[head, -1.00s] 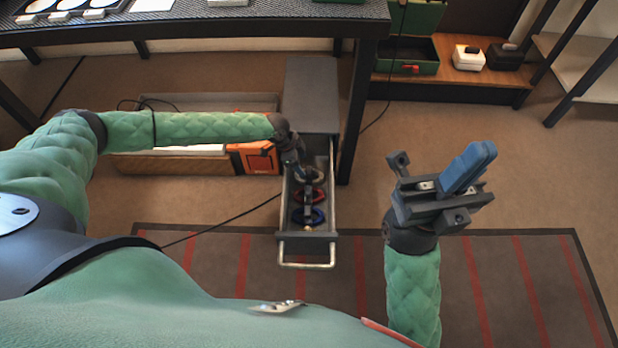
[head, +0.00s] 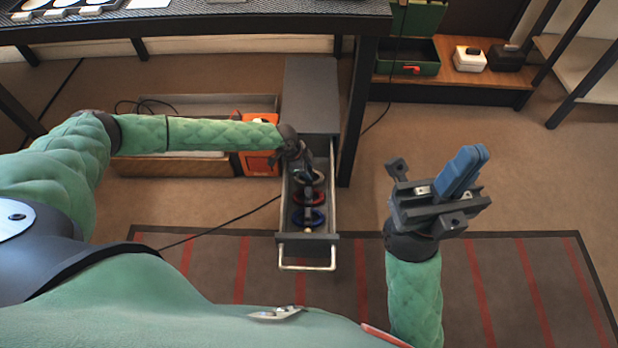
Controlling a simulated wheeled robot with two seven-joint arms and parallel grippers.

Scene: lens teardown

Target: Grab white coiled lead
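The white coiled lead (head: 318,178) lies in the open drawer (head: 334,215), towards its back. A red coiled lead (head: 296,198) and a blue coiled lead (head: 308,223) lie in front of it. My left gripper (head: 308,183) reaches down into the drawer at the white coil and covers part of it. It is seen from above, so whether its fingers are open or shut, or touch the coil, is unclear. My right gripper (head: 438,200) is out to the right, shut on a blue object (head: 463,172), clear of the drawer.
The grey drawer cabinet (head: 312,85) stands beside a table leg (head: 358,120). An orange box (head: 257,135) sits in a low crate (head: 140,167) on the left. A striped mat (head: 480,265) covers the floor in front. Open floor lies to the right.

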